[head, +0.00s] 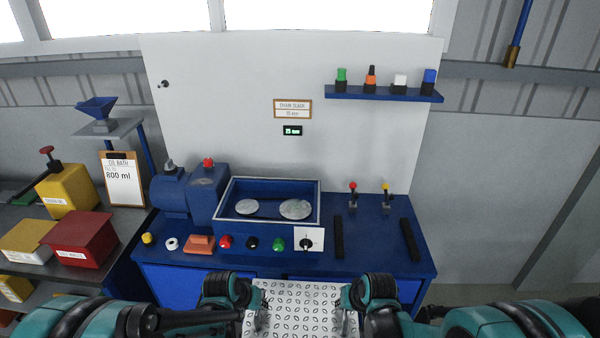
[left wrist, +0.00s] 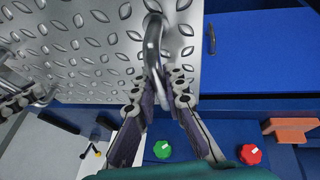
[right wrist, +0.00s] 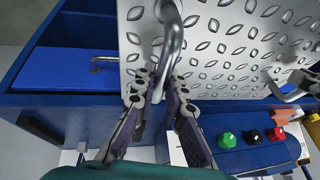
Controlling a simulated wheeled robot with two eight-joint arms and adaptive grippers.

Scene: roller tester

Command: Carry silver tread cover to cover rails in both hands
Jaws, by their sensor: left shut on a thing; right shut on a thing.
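The silver tread cover (head: 300,308), a plate with raised oval marks, is at the bottom centre of the head view, in front of the bench. My left gripper (head: 262,315) is shut on its left handle, a bent metal bar (left wrist: 153,40) in the left wrist view. My right gripper (head: 346,315) is shut on the right handle (right wrist: 173,40). Two black rails, left (head: 338,237) and right (head: 409,240), lie apart on the bench's right part, with nothing on them. The cover's near edge is cut off in the head view.
The blue bench (head: 375,263) holds an open tank (head: 270,222) with two round discs, several buttons, a motor (head: 170,192) and two levers (head: 353,195). A orange block (head: 199,243) sits front left. A side table at left carries a red box (head: 77,240).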

